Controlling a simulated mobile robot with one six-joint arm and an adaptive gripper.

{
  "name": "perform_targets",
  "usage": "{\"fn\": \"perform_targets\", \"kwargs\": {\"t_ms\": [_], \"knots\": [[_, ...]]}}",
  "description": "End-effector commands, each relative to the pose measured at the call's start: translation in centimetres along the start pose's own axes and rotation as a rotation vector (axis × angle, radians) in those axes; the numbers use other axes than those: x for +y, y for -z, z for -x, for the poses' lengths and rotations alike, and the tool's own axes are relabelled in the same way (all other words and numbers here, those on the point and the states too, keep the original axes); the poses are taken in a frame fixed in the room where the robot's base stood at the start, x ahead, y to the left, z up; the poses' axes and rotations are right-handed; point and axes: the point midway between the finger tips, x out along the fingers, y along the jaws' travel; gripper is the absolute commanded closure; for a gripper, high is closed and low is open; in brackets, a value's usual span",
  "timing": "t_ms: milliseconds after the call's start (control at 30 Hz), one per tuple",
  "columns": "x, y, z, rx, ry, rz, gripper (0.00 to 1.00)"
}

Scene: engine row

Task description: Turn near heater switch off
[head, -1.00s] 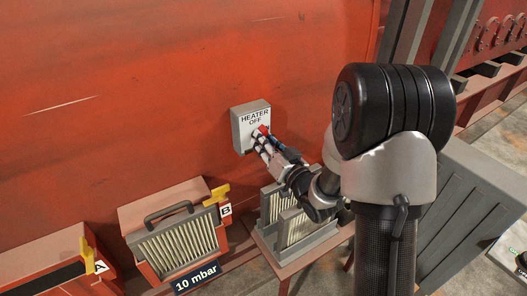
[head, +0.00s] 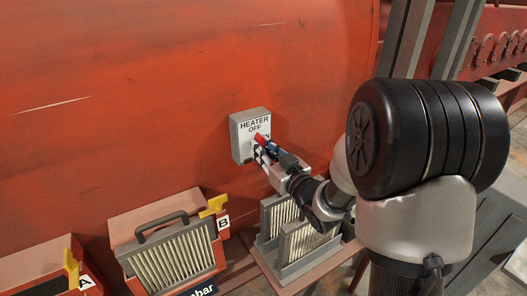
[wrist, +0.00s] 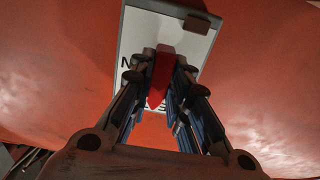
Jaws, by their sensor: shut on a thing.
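The heater switch box (head: 236,138) is a grey box with a white face on the red wall, marked HEATER OFF at the top. Its red handle (head: 260,139) sits in front of the face, below the OFF lettering; more lettering beneath is partly covered. My gripper (head: 262,149) is at the handle. In the wrist view my gripper (wrist: 160,88) has its fingers shut on the red handle (wrist: 161,72), with the white plate (wrist: 140,32) behind. The fingers hide part of the plate and its letters.
A red box with a pleated filter (head: 172,257) and a yellow latch (head: 214,206) stands below left, beside label B. Another yellow latch (head: 71,268) is by label A. Upright filters (head: 303,240) stand on a stand beneath my arm.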

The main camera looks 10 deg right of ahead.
Motion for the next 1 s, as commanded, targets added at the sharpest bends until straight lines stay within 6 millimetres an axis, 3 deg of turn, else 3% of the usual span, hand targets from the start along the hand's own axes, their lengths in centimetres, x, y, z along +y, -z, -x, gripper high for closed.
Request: {"fn": "perform_targets", "kwargs": {"t_ms": [233,267,533,867,1000], "knots": [[0.0,0.1,0.0,0.001,0.0,0.003,1.0],[0.0,0.1,0.0,0.001,0.0,0.003,0.81],[0.0,0.0,0.0,0.001,0.0,0.001,0.63],[0.0,0.0,0.2,0.0,0.0,0.0,0.63],[0.1,0.1,1.7,0.001,-0.004,0.0,0.63]]}}
